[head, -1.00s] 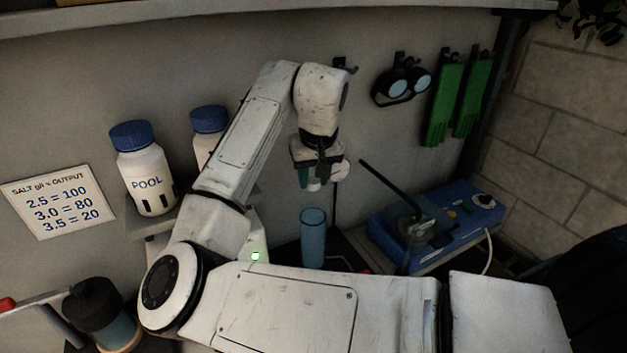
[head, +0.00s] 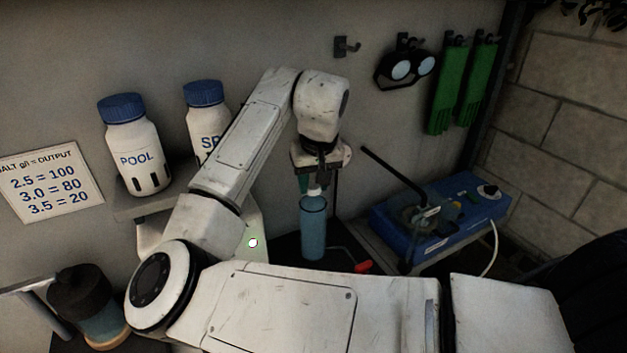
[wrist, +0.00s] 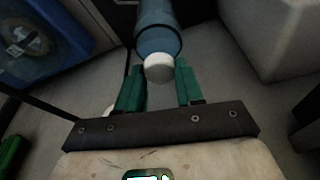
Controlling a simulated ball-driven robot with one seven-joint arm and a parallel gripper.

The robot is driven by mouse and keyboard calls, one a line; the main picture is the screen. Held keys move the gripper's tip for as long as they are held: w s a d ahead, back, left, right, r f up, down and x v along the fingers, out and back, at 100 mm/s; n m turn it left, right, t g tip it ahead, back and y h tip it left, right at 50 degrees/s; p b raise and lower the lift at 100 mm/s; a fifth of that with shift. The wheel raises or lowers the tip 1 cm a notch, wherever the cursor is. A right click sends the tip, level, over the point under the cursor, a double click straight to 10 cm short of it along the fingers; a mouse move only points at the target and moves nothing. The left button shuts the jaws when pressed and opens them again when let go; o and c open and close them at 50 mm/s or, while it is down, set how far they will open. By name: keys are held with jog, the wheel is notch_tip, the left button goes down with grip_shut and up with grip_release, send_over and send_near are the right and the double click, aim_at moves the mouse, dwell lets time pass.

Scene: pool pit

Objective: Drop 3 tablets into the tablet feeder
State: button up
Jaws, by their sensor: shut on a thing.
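My gripper (head: 316,186) is shut on a white tablet (wrist: 158,67), held between the green fingertips (wrist: 160,88) in the wrist view. The tablet also shows as a small white spot in the head view (head: 314,191). A blue see-through tube (head: 313,230) stands upright just below my gripper and looks like the tablet feeder. Its round open mouth (wrist: 158,44) lies right by the tablet in the wrist view. The tablet overlaps the near rim in that picture; I cannot tell whether it touches. The tube's inside is too dark to show any tablets.
A blue device (head: 440,212) with a black rod stands to the right of the tube. A red-tipped tool (head: 362,267) lies near the tube's base. White bottles (head: 140,160) stand on a shelf at left. A dark-lidded jar (head: 90,305) sits at lower left.

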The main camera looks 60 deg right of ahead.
jog(key=shift+p, duration=0.3)
dwell(0.5)
jog(key=o, duration=1.1)
notch_tip(320, 180, up, 4)
jog(key=p, duration=0.4)
jog(key=shift+r, duration=0.15)
jog(key=shift+r+p, duration=0.3)
jog(key=shift+r, duration=0.55)
